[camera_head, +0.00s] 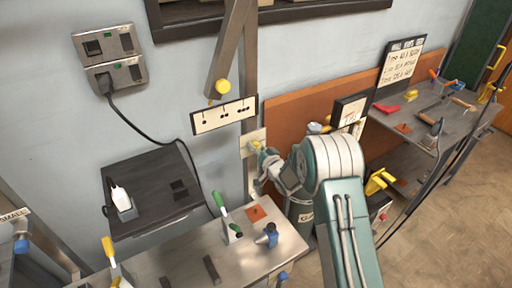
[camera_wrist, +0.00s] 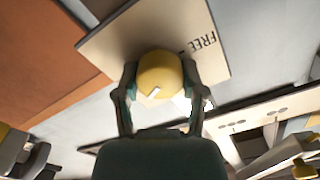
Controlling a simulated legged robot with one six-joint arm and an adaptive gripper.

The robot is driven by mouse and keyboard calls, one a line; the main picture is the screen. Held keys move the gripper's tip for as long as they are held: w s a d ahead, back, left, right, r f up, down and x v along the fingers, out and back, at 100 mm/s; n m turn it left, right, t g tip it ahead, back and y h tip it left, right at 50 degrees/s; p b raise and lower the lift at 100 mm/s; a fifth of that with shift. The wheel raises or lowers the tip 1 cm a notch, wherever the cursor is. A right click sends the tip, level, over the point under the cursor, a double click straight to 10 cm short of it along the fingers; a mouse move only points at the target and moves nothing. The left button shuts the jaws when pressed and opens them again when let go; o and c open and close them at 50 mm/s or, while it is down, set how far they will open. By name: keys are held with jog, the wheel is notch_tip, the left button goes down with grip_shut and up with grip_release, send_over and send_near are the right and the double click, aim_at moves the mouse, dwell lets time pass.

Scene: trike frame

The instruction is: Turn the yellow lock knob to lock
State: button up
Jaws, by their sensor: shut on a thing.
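The yellow lock knob (camera_wrist: 160,72) is round, with a short white mark near its lower edge in the wrist view. It sits on a cream plate (camera_wrist: 122,42) with the word FREE printed at its right side. My gripper (camera_wrist: 159,80) has one finger on each side of the knob and is shut on it. In the head view the plate (camera_head: 246,170) is on the upright metal post, and my gripper (camera_head: 258,150) reaches it from the right. My fingers and wrist partly hide the knob there. Any other lettering on the plate cannot be read.
A workbench (camera_head: 190,262) below holds a green-handled tool (camera_head: 222,208) and a blue-grey tool (camera_head: 268,236). A second bench (camera_head: 425,120) with tools stands at right.

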jog(key=m, duration=0.2)
jog(key=f+m, duration=0.1)
jog(key=m, duration=0.2)
jog(key=shift+s, duration=0.15)
jog(key=shift+m, duration=0.3)
dwell(0.3)
jog(key=o, duration=1.1)
jog(key=shift+o, duration=0.2)
jog(key=shift+r, duration=0.2)
jog(key=shift+r, duration=0.1)
jog(key=shift+s+d, duration=0.3)
jog(key=shift+d, duration=0.1)
jog(key=v, duration=1)
jog(key=shift+s+d, duration=0.2)
jog(key=shift+s, duration=0.15)
